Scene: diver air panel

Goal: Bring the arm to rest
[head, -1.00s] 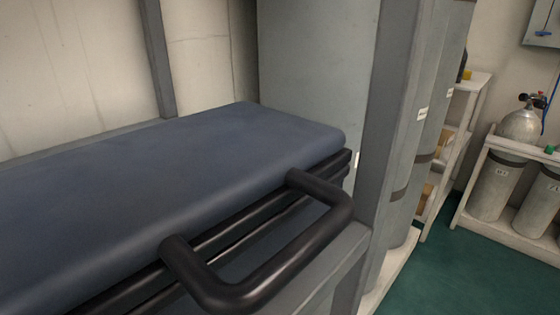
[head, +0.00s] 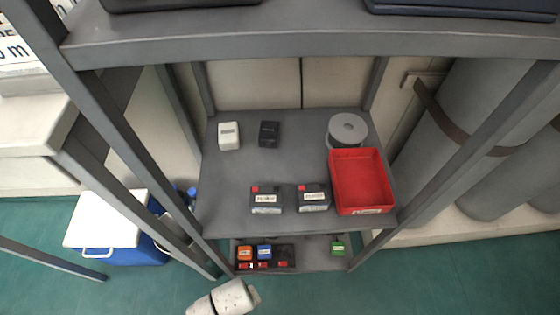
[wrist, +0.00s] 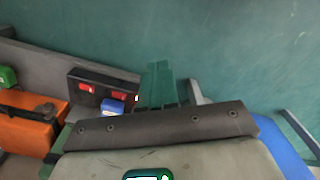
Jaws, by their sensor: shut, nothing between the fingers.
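My gripper (wrist: 158,85) shows in the wrist view as teal fingers together beyond a dark bolted bar. It is shut and holds nothing. It points toward the green floor near the bottom shelf. In the head view a pale part of my arm (head: 226,298) shows at the bottom edge, in front of the shelf unit. The fingers cannot be made out there.
The grey shelf (head: 290,165) holds a red tray (head: 359,208), a spool and several small boxes. Below are an orange box (head: 244,253), a blue one (head: 264,252) and a green one (head: 338,247). A blue-and-white cooler (head: 110,220) stands left. Floor at front is clear.

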